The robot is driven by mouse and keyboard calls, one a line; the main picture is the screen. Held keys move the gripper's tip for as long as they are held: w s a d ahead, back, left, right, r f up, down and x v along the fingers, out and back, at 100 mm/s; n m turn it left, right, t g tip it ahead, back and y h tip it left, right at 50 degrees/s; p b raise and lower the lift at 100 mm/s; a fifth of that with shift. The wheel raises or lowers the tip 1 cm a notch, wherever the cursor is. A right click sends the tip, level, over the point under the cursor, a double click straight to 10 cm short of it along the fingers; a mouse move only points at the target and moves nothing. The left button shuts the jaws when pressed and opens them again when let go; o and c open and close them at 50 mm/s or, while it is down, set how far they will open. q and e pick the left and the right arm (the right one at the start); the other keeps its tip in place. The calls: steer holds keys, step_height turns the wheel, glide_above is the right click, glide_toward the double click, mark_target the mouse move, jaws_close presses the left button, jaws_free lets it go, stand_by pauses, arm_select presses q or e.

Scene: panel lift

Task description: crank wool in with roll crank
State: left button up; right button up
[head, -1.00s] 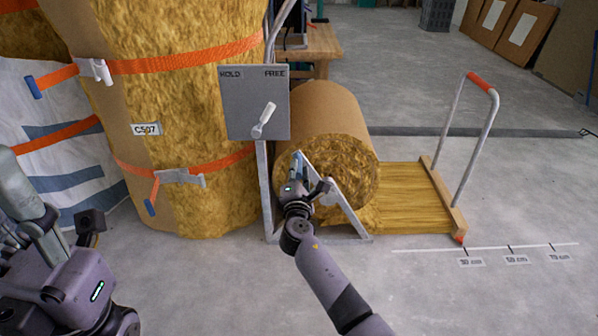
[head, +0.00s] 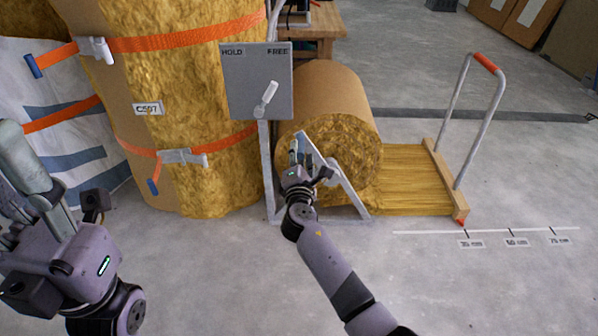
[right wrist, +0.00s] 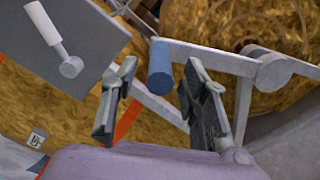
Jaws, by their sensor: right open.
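The wool roll (head: 335,150) sits in a grey stand, brown outside with yellow wool at its end. A flat strip of wool (head: 405,180) runs from it to a wooden bar (head: 446,180). The roll crank's blue handle (right wrist: 160,66) shows in the right wrist view, with a grey arm leading right to a hub (right wrist: 274,70). My right gripper (right wrist: 160,95) is open, its fingers either side of the handle's lower end; contact is not clear. It also shows in the head view (head: 308,160). My left gripper (head: 35,180) is at the left edge, its jaws unclear.
A grey HOLD/FREE panel (head: 240,95) has a white lever (head: 266,98) tilted toward FREE. A tall strapped wool bale (head: 190,80) stands left. A red-gripped hoop handle (head: 485,62) rises from the bar. A floor scale (head: 490,232) lies in front. Floor at right is clear.

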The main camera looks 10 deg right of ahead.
steer(key=v, duration=1)
steer(key=shift+s, duration=0.15)
